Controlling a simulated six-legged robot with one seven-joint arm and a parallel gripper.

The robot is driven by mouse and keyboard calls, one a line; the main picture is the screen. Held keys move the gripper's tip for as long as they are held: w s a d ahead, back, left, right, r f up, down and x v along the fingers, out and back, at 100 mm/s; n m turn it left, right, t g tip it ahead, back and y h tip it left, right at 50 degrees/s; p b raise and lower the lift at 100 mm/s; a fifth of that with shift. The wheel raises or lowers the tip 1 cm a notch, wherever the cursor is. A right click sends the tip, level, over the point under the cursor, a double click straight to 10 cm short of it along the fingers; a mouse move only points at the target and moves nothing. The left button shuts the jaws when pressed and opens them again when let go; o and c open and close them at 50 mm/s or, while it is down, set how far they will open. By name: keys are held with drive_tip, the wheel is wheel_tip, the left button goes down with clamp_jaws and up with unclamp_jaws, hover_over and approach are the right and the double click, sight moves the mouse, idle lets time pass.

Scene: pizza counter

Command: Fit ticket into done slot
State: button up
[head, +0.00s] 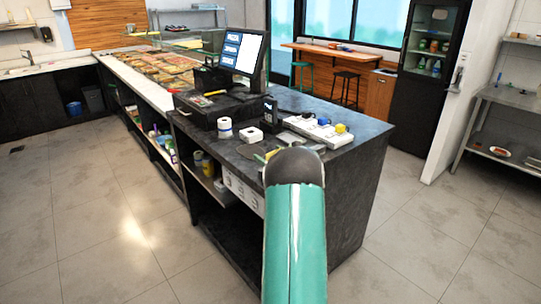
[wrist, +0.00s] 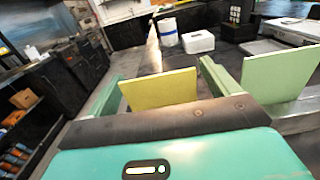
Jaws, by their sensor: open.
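A flat yellow card (wrist: 160,89), which looks like the ticket, stands upright between the two pale green fingers of my gripper (wrist: 162,88) in the wrist view. The fingers are apart, one at each side of the card; I cannot tell whether either touches it. A pale green upright panel (wrist: 280,82) stands to the right of the right finger; I cannot tell whether it belongs to the done slot. In the head view, a small yellow piece (head: 271,153) shows just beyond my arm's rounded end, which hides most of the gripper and the counter there.
Open shelves lie below. The tiled floor at left is clear.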

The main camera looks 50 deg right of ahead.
drive_tip(key=shift+s, duration=0.1)
drive_tip(key=v, duration=1.3)
drive_tip(key=shift+s, duration=0.25)
drive_tip(key=shift+a, duration=0.1)
